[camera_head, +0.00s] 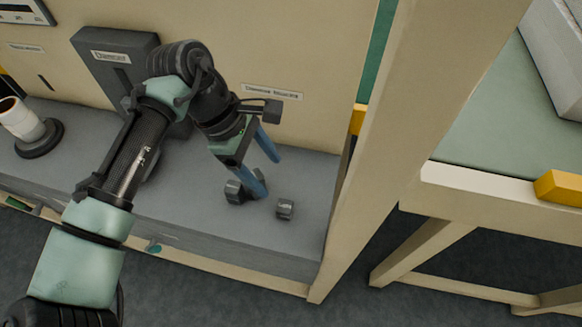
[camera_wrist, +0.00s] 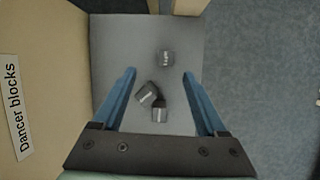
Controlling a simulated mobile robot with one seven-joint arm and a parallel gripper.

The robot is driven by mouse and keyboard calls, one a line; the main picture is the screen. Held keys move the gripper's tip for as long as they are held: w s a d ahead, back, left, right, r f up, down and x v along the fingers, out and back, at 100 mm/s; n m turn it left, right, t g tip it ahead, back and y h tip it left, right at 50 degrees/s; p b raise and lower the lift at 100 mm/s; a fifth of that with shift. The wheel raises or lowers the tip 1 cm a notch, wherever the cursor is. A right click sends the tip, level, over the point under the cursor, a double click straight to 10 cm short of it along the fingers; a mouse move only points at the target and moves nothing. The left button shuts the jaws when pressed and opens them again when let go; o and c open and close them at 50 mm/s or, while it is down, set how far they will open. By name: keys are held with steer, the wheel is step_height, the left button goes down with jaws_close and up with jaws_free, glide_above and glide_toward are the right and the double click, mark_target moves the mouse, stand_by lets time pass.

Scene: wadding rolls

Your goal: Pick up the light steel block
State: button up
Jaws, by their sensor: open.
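Three small dark grey steel blocks lie on the grey shelf. One block stands apart on the right in the head view (camera_head: 285,209) and farthest up in the wrist view (camera_wrist: 166,58). The other two lie close together in the wrist view, one tilted (camera_wrist: 148,93) and one just below it (camera_wrist: 159,114); in the head view this pair (camera_head: 235,192) is partly hidden by a finger. Their pale labels are too small to read surely, so I cannot tell which is the light one. My gripper (camera_head: 268,177) is open and empty above the blocks, its blue fingers also showing in the wrist view (camera_wrist: 159,72).
The grey shelf (camera_head: 190,215) has a back panel with a "Dancer blocks" label (camera_wrist: 15,107). A beige post (camera_head: 400,120) stands at the shelf's right end. A dark holder (camera_head: 112,62) and a white roll on a stand (camera_head: 22,125) are to the left.

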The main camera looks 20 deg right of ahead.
glide_above(285, 206)
steer(key=a, duration=0.2)
steer(key=shift+n+g, duration=0.3)
steer(key=f, duration=0.6)
steer(key=shift+w+d+f+b, duration=0.2)
steer(key=shift+w+f+b, duration=0.05)
steer(key=shift+b, duration=0.05)
steer(key=shift+w+x, duration=0.15)
steer(key=shift+x, duration=1.3)
steer(key=shift+w+x, duration=0.2)
steer(key=shift+x, duration=1.3)
steer(key=shift+a+f, duration=0.1)
steer(key=shift+a, duration=0.1)
jaws_close()
